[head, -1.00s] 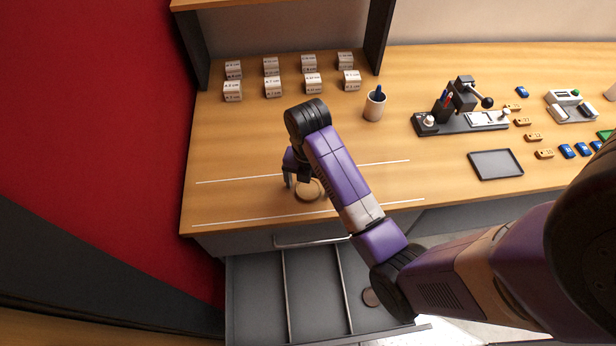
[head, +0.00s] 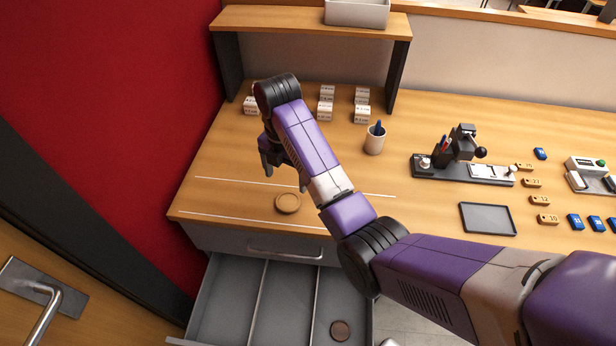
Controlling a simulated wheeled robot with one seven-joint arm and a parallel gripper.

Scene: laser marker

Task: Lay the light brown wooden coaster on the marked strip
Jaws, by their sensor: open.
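The light brown wooden coaster (head: 288,203) lies flat on the desk, between the two white lines that bound the marked strip (head: 235,198). My gripper (head: 284,172) is open and empty. It is above and behind the coaster in the head view, apart from it. My forearm hides part of the strip's right end.
Below the desk, a drawer (head: 262,300) with dividers stands open, with a dark brown disc (head: 340,330) in its right compartment. White labelled blocks (head: 325,110), a pen cup (head: 375,138), a marking machine (head: 462,160) and a dark tray (head: 487,218) are on the desk.

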